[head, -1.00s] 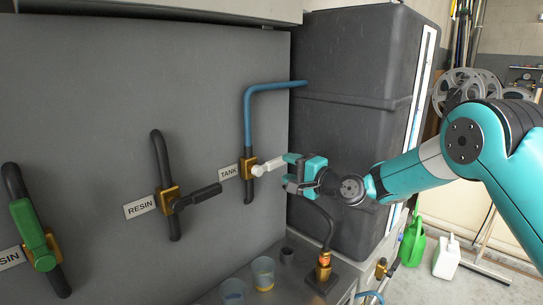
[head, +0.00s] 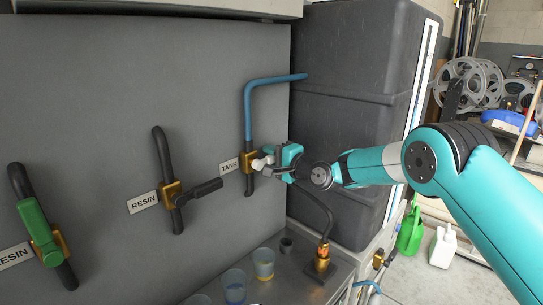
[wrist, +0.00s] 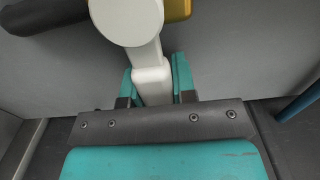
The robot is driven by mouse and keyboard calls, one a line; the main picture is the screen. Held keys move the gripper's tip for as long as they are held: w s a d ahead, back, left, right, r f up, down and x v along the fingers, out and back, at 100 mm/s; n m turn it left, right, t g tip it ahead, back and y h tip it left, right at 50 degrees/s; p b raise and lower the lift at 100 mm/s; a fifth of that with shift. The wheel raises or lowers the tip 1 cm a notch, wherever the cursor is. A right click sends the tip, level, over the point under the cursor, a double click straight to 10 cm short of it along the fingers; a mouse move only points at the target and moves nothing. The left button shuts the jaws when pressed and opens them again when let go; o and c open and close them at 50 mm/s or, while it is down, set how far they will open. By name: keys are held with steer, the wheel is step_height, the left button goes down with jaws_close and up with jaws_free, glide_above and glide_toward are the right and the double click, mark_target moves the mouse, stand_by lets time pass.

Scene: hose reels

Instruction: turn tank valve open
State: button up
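The tank valve has a brass body (head: 248,161) on a blue and black pipe, beside a TANK label (head: 229,166). Its white handle (head: 261,162) points right; its outer part is hidden behind my gripper in the head view. My teal gripper (head: 275,160) is at the handle. In the wrist view the white handle (wrist: 150,68) runs between my fingers (wrist: 155,80). One finger lies close against each side, and the gripper looks shut on it. The handle's round white hub (wrist: 127,15) is at the top, with brass beside it.
A black-handled RESIN valve (head: 190,193) is left of the tank valve, and a green-handled one (head: 38,226) is farther left. Cups (head: 263,262) stand on the bench below. A dark tank (head: 350,110) is behind my gripper, with a brass fitting (head: 322,257) below.

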jaws_close()
